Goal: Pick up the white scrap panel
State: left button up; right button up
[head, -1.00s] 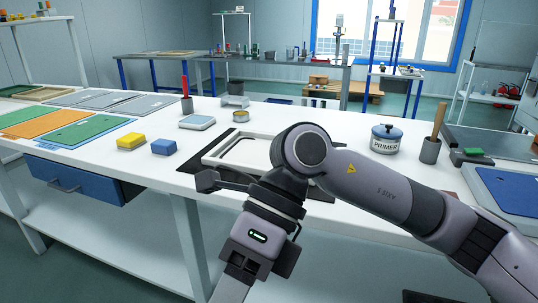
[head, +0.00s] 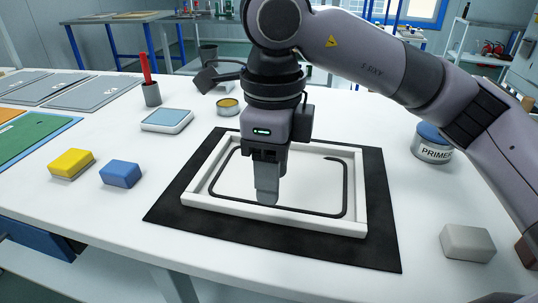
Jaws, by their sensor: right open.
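A white panel (head: 312,180) with a black line running around near its border shows inside a raised white frame (head: 330,222). I cannot tell whether the panel is a separate piece from the frame's base. My right gripper (head: 267,196) points down over the panel's near left part, close to the frame's front wall. Its fingers are open, but overlap from this angle, and nothing shows between them. I cannot tell whether the tips touch the panel. The gripper and wrist hide part of the panel and the frame's far side. My left gripper is not in view.
The frame lies on a black mat (head: 378,245). Yellow (head: 71,163) and blue (head: 120,173) blocks lie left, a primer can (head: 432,143) and grey block (head: 468,242) right. A small scale-like box (head: 167,120) and a tin (head: 228,106) stand behind. Coloured panels lie far left.

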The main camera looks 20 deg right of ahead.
aim_at(269, 210)
jog(key=shift+w+f, duration=0.1)
jog(key=shift+w, duration=0.15)
jog(key=shift+w+f, duration=0.1)
jog(key=shift+f, duration=0.95)
jog(key=f, duration=0.2)
jog(key=f+b, duration=0.1)
jog(key=f, duration=0.2)
jog(key=shift+w, duration=0.2)
jog(key=shift+r, duration=0.15)
grip_shut()
